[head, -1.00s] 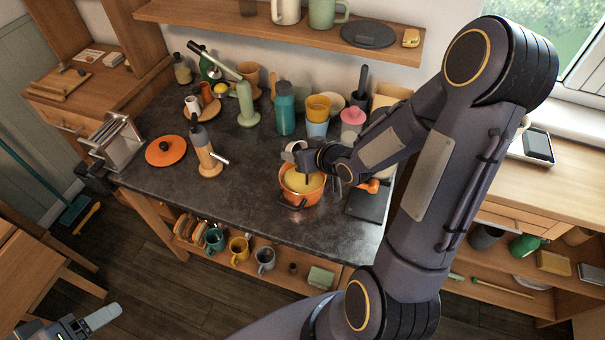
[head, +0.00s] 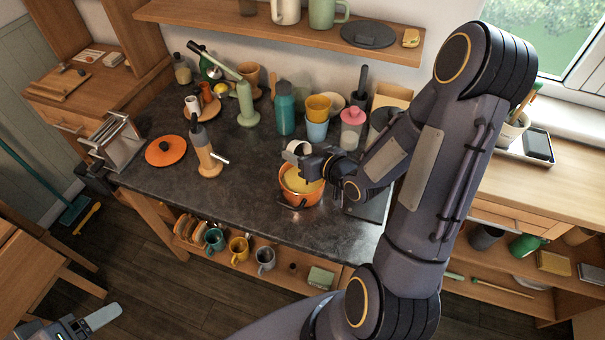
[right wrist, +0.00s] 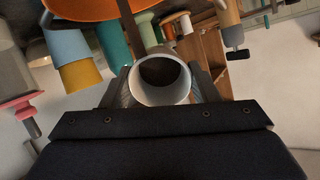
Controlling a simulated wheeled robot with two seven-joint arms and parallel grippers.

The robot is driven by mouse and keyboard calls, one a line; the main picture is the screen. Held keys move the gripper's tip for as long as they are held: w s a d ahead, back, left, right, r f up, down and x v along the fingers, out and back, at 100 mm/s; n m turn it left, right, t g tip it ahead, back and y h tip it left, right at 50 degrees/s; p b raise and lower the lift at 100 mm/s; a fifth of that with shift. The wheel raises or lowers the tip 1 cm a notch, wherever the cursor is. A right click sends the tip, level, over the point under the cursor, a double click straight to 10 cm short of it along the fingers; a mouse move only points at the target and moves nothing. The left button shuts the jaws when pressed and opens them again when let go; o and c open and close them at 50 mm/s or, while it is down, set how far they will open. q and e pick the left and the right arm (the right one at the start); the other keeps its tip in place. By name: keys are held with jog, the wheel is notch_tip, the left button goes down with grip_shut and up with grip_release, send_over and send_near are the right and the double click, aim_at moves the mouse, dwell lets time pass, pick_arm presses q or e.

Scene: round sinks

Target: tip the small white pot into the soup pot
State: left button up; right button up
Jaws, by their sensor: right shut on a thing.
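The small white pot (head: 298,147) is held by my right gripper (head: 304,156) above the back rim of the soup pot. In the right wrist view the white pot (right wrist: 164,97) sits between the two fingers, its round opening towards the camera and dark inside; I cannot tell what it holds. The soup pot (head: 299,199) is orange, with yellow soup in it, and stands on the dark counter. My wrist covers part of its right side. My left gripper (head: 85,322) is at the bottom left, away from the counter; only part of it shows.
A blue cup (head: 316,131) under a yellow one, a teal bottle (head: 285,110) and a pink-lidded jar (head: 352,130) stand close behind the pots. The counter's front left is clear.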

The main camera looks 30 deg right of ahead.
jog(key=shift+t, duration=0.3)
jog(key=shift+r+t, duration=0.95)
jog(key=shift+t, duration=0.05)
notch_tip(320, 180, up, 10)
jog(key=s+t+y, duration=0.2)
jog(key=t, duration=0.8)
jog(key=shift+s+d+f, duration=0.15)
jog(key=shift+s+d, duration=0.1)
dwell(0.7)
